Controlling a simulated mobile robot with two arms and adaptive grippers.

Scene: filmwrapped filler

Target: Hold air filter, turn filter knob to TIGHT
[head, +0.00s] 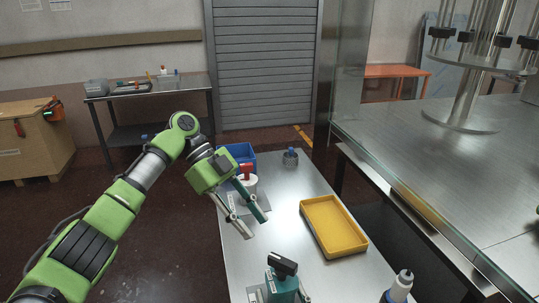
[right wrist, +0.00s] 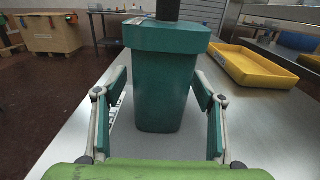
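A teal block-shaped body with a black knob (head: 283,264) on top stands at the near end of the metal table. Its teal body (right wrist: 163,85) also fills the middle of the right wrist view. My right gripper (right wrist: 163,108) is open, with one finger on each side of the body and visible gaps. A white round part with a red knob (head: 246,171) stands farther back, partly behind my left gripper (head: 256,224). My left gripper is open and empty, its fingers pointing down and right over the table. I cannot tell which item is the air filter, nor read any TIGHT mark.
A yellow tray (head: 312,236) lies right of centre on the table. A blue bin (head: 242,150) and a mesh cup (head: 290,160) stand at the back. A white-and-blue bottle (head: 401,284) is at the front right. Bare table lies between the left gripper and the tray.

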